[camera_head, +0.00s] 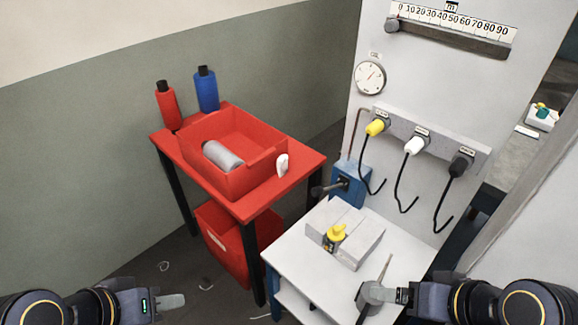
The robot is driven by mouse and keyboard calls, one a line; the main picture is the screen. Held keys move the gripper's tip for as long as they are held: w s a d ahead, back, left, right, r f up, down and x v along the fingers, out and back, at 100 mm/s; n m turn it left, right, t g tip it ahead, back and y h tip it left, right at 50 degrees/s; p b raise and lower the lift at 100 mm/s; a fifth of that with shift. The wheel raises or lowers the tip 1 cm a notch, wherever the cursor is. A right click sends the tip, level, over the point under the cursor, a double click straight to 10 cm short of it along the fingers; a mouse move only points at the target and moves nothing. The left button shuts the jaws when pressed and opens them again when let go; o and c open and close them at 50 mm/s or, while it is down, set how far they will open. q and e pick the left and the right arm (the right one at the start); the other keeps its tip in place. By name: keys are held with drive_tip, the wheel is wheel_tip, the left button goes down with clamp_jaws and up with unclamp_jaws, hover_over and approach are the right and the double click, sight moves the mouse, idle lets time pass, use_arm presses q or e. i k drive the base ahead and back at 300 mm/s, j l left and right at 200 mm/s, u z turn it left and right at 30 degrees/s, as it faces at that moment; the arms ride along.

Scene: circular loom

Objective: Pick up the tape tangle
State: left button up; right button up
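I cannot pick out the tape tangle for certain. Thin pale curled scraps lie on the dark floor in front of the red table: one small curl (163,266), another scrap (206,286), and a strand (261,316) near the table leg. My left gripper (174,302) is at the bottom left, above the floor near the scraps, with nothing visible held. Its fingers overlap from this angle, so its opening is unclear. My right gripper (372,294) is over the white table's front right, beside a thin grey rod (386,268). Whether it holds the rod is unclear.
The red table (258,205) holds a red tray (250,180) with a grey cylinder (222,156), plus red (167,108) and blue (207,92) bottles. A red bin (225,240) sits below. The white table (300,262) carries grey blocks (362,243) and a yellow-topped item (335,235).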

sight(283, 161)
drive_tip(key=i+j+z, duration=0.15)
drive_tip(key=z, duration=0.3)
drive_tip(key=i+j+z, duration=0.2)
drive_tip(key=z, duration=0.25)
drive_tip(key=i+j+z, duration=0.1)
drive_tip(key=j+z, duration=0.35)
drive_tip(key=l, duration=0.1)
